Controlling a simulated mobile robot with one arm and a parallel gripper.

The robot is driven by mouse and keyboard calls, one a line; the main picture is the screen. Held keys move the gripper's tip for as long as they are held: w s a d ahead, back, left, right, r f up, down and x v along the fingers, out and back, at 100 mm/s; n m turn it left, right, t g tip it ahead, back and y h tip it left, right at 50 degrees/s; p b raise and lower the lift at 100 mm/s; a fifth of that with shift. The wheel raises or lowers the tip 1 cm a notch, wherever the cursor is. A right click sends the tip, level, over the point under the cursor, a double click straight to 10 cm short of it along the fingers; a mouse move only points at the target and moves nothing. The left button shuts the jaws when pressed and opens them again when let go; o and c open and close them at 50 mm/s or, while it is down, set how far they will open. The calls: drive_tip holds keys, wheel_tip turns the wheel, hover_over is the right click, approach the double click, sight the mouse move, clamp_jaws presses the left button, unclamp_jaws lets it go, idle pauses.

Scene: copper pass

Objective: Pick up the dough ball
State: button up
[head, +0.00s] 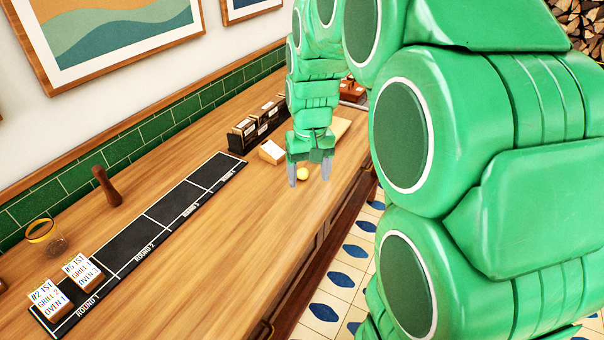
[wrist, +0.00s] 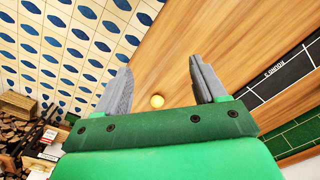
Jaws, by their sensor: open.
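The dough ball (head: 303,174) is small, round and pale yellow. It sits on the wooden counter near its front edge. My gripper (head: 309,184) is above the counter with its grey fingers pointing down, and the ball shows between the fingers in the head view. In the wrist view the dough ball (wrist: 157,101) also appears between the two spread fingers (wrist: 160,88), nearer the left one. The gripper is open and holds nothing. I cannot tell exactly how high the fingertips are above the counter.
A black strip (head: 150,235) marked with rounds runs along the counter, with two ticket blocks (head: 82,272) at its near end. A wooden block with a white card (head: 271,151) and a dark rack (head: 258,122) stand behind the gripper.

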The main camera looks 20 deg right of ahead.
drive_tip(key=t, duration=0.1)
hover_over(303, 169)
drive_tip(key=f, duration=0.9)
drive_tip(key=shift+s, duration=0.3)
drive_tip(key=shift+w+f, duration=0.15)
drive_tip(key=shift+f, duration=0.3)
drive_tip(key=shift+w+f, duration=0.2)
drive_tip(key=shift+f, duration=3.35)
drive_tip(key=shift+c, duration=0.5)
drive_tip(key=c, duration=1)
drive_tip(key=shift+r, duration=0.15)
drive_tip(key=shift+c, duration=0.2)
